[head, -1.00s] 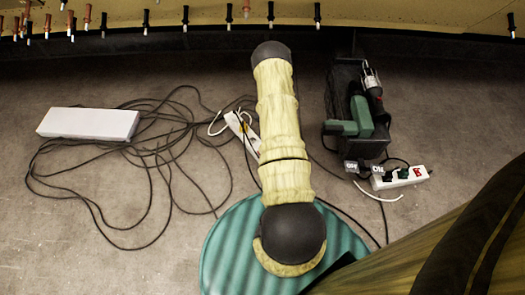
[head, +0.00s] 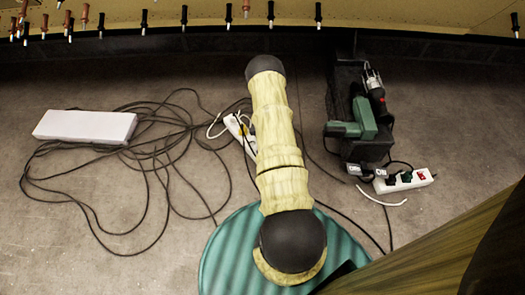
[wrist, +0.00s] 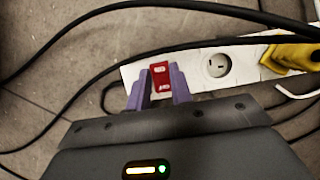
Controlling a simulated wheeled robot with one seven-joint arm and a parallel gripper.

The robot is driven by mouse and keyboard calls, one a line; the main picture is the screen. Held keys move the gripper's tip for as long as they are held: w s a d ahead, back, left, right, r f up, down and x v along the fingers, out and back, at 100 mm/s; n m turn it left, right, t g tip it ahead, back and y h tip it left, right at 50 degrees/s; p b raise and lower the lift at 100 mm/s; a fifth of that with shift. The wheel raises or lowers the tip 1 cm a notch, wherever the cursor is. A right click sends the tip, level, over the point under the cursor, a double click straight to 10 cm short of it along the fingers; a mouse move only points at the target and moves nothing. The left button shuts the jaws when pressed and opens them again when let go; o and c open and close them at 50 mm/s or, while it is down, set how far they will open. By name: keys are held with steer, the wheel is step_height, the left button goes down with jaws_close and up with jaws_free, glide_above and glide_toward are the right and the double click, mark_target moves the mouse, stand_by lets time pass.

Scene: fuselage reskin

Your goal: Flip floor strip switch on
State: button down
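A white power strip (wrist: 215,65) lies on the floor in the wrist view, with a red rocker switch (wrist: 160,76), a round socket and a yellow plug (wrist: 290,55). My gripper (wrist: 159,88) has two purple fingers, apart, one on each side of the red switch in the picture. I cannot tell whether they touch the switch or strip. In the head view this strip (head: 234,124) shows partly beside my arm, which hides the rest and my gripper. A second white strip (head: 417,180) with a red switch (head: 421,177) lies at the right.
Black cables (head: 145,170) lie looped on the floor at left, beside a white box (head: 85,126). Cables also cross the wrist view near the strip. A dark case (head: 345,100) with green and black tools stands right of my arm. A yellowish panel edge with hanging fasteners (head: 228,15) spans the top.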

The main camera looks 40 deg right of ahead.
steer(key=shift+r, duration=0.1)
steer(key=p, duration=0.1)
steer(key=h+p, duration=0.1)
steer(key=shift+a+r+p, duration=0.15)
steer(key=shift+a+p, duration=0.1)
steer(key=shift+p, duration=0.05)
steer(key=shift+a+f+h+p, duration=0.1)
steer(key=shift+f+h+p, duration=0.1)
steer(key=shift+h+p, duration=0.65)
steer(key=c, duration=1.2)
jaws_free()
steer(key=shift+c, duration=0.2)
